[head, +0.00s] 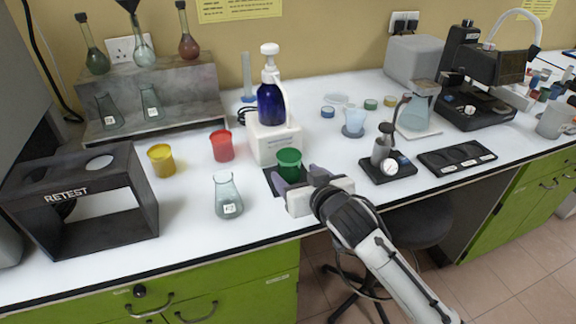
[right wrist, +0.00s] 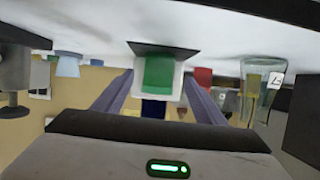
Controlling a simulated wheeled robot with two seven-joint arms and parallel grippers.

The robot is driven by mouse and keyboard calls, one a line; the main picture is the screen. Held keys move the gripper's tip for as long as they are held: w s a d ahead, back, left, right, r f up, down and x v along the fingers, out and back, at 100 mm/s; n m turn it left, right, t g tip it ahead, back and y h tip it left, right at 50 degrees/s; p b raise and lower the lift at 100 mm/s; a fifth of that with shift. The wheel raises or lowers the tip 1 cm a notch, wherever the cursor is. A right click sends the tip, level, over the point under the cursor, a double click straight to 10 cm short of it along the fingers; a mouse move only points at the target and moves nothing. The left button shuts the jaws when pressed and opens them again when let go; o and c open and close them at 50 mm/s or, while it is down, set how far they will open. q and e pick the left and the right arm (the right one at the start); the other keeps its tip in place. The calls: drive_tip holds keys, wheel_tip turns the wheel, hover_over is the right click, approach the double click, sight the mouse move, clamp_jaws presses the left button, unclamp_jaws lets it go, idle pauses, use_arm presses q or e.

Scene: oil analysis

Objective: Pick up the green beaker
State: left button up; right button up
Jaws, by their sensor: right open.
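The green beaker (head: 289,161) stands upright on a dark square pad (head: 270,178) at the front of the white bench, just before the white dispenser stand. My right gripper (head: 296,175) is open, low in front of the beaker, with its purple fingers pointing at it. In the right wrist view, which is upside down, the green beaker (right wrist: 158,74) appears centred between the two spread fingers (right wrist: 158,82), with gaps on both sides. I cannot tell how far the tips reach along its sides. My left gripper is not in view.
A blue pump bottle (head: 271,104) sits on the white stand (head: 274,142) behind the beaker. A red beaker (head: 222,146), yellow beaker (head: 162,160) and clear flask (head: 228,197) stand to the left. A small black device (head: 388,168) stands to the right.

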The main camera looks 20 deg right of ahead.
sight(293, 172)
drive_tip(key=shift+f+x, duration=0.1)
drive_tip(key=shift+x, duration=1.4)
drive_tip(key=shift+f+x, duration=0.15)
drive_tip(key=shift+x, duration=1.3)
drive_tip(key=shift+s+d, duration=0.1)
drive_tip(key=shift+d, duration=0.05)
drive_tip(key=c, duration=1.3)
drive_tip(key=shift+o, duration=0.2)
drive_tip(key=shift+r, duration=0.1)
